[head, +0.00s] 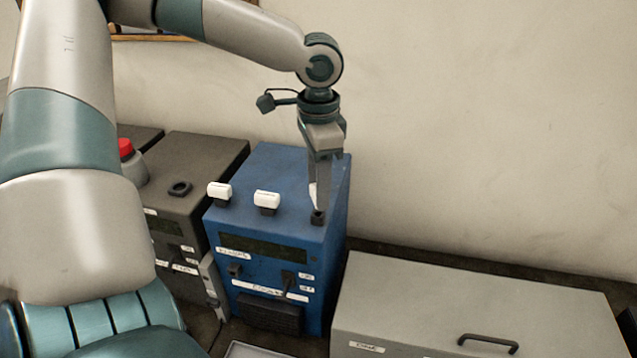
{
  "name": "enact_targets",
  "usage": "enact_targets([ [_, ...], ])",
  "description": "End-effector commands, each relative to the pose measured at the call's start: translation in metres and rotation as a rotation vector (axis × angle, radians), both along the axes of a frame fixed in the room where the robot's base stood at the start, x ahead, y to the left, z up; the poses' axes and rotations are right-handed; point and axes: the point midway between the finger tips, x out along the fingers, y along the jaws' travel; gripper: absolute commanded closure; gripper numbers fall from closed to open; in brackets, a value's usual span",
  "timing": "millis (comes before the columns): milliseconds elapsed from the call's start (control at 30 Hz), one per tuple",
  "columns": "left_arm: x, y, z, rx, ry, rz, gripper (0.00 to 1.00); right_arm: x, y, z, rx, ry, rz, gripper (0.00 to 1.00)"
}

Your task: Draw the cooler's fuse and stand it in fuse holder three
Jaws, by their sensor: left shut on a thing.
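My left gripper (319,190) points down over the right end of the blue unit (275,185). It is shut on a white-topped fuse (313,192), mostly hidden by the fingers. Just below it is a small dark holder (318,217) at the blue unit's right front corner. I cannot tell whether the fuse is seated in that holder or just above it. Two other white-topped fuses stand upright in dark holders on the same top, one at the left (219,191) and one in the middle (267,200). My right gripper is out of view.
A dark grey unit (205,150) stands left of the blue one, with an empty-looking dark socket (180,188) on top. A red button (125,148) is behind my arm. A light grey lidded box (470,300) with a handle is at the lower right. The wall is behind.

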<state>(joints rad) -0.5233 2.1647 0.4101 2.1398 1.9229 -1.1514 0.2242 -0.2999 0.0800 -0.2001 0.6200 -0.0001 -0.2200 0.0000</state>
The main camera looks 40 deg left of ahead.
Motion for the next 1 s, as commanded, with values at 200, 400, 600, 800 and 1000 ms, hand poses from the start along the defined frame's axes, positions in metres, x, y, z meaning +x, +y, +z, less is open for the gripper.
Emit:
enact_targets([
  [200, 0.0, 0.0, 0.0, 0.001, 0.001, 0.0, 0.98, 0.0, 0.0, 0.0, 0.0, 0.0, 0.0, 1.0],
  [400, 0.0, 0.0, -0.003, 0.001, 0.001, 0.0, 0.98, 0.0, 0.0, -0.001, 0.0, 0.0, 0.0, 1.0],
  [600, 0.0, 0.0, -0.007, 0.001, 0.001, 0.0, 0.98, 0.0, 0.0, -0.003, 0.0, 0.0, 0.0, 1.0],
  [800, 0.0, 0.0, -0.011, 0.0, 0.002, 0.0, 0.98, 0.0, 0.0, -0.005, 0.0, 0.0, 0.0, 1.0],
  [1000, -0.001, 0.0, -0.015, 0.0, 0.002, 0.0, 0.98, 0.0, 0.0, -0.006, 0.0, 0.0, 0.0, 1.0],
])
